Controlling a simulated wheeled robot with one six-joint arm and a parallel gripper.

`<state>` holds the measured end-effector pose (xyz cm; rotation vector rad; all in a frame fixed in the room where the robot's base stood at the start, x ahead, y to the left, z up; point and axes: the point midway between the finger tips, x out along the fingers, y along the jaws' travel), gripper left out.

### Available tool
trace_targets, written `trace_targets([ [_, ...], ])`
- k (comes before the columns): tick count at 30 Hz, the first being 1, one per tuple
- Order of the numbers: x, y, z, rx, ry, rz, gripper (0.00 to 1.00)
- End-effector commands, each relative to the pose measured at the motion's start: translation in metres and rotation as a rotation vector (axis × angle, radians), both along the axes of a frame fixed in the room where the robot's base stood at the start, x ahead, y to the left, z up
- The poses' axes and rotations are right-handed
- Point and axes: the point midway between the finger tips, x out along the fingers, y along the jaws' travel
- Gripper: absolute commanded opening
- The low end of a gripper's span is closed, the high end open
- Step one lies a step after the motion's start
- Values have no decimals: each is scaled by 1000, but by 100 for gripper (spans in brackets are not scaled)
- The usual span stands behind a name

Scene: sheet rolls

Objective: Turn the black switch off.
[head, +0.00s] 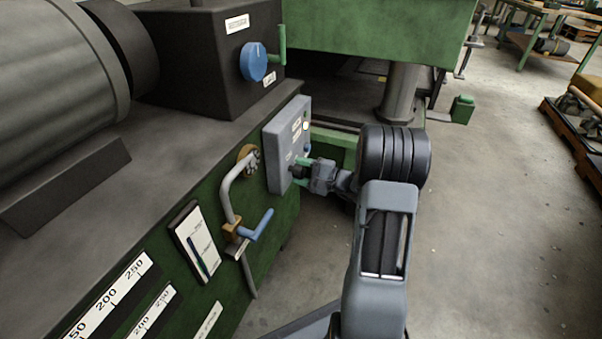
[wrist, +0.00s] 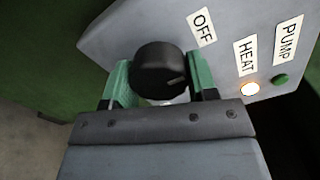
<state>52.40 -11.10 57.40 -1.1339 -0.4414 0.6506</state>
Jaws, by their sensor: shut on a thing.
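The black switch (wrist: 158,66) is a round knob on a grey control box (head: 275,150). In the wrist view it sits between the two green fingers of my gripper (wrist: 161,80), which is shut on it. A faint pointer mark on the knob faces the lower right of the wrist view, away from the OFF label (wrist: 202,27). In the head view my gripper (head: 301,170) reaches the box's front face from the right, and the switch is mostly hidden by the fingers.
On the box, a white lamp (wrist: 250,88) by the HEAT label glows and a green one (wrist: 280,79) by PUMP looks dark. A blue knob (head: 253,62), a pipe with a blue lever (head: 262,225) and a machine surround the box.

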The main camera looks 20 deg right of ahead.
Motion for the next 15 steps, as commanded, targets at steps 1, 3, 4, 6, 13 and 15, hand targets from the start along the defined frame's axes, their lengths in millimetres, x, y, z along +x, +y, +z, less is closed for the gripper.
trace_targets([
  [1, -1, 0, -1, -3, 1, 1, 29],
  [3, -1, 0, -1, -3, 1, 1, 29],
  [4, -1, 0, -1, -3, 1, 1, 29],
  [6, -1, 0, -1, -3, 1, 1, 29],
  [13, -1, 0, -1, -2, 1, 1, 63],
  [15, 0, 0, -1, -2, 1, 1, 70],
])
